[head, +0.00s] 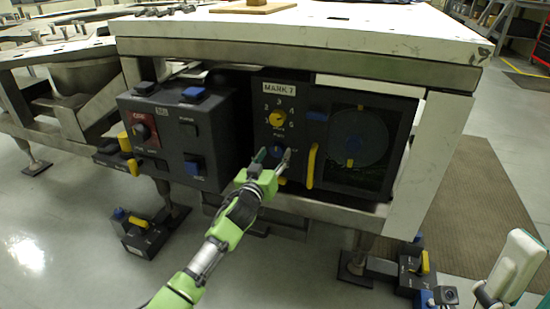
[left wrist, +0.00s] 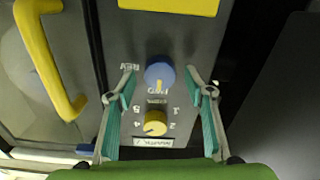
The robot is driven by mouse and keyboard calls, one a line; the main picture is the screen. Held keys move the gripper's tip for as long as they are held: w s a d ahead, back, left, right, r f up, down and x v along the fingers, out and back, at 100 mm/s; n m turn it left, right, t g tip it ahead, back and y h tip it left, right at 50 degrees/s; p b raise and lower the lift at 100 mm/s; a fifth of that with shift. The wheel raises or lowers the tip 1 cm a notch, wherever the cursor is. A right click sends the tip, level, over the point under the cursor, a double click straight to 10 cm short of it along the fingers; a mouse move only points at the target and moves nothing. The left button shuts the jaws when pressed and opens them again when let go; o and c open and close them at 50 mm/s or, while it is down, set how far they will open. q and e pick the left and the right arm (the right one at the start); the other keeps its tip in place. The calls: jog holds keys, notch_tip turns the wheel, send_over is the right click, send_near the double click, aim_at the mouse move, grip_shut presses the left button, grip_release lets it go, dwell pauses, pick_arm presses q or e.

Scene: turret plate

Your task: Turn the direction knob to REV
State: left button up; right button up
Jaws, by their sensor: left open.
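The direction knob (head: 277,145) is a blue round knob on the dark MARK 7 panel (head: 284,89), below a yellow numbered knob (head: 276,118). In the left wrist view, which shows the panel upside down, the direction knob (left wrist: 159,71) has a pale pointer at the FWD label (left wrist: 158,91). The REV label (left wrist: 126,67) is to its left there. My left gripper (head: 272,157) is open in front of the panel. In the left wrist view its fingers (left wrist: 161,80) stand on either side of the knob, with gaps showing. I cannot tell the depth between fingertips and knob.
A yellow handle (head: 311,166) stands close to the right of my left gripper, beside a dark round window (head: 359,137). A control box (head: 180,137) with a red plate juts out at left. A white tabletop (head: 310,30) overhangs the panel.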

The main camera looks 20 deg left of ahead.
pick_arm(q)
jog(key=shift+w, duration=0.6)
jog(key=c, duration=1.1)
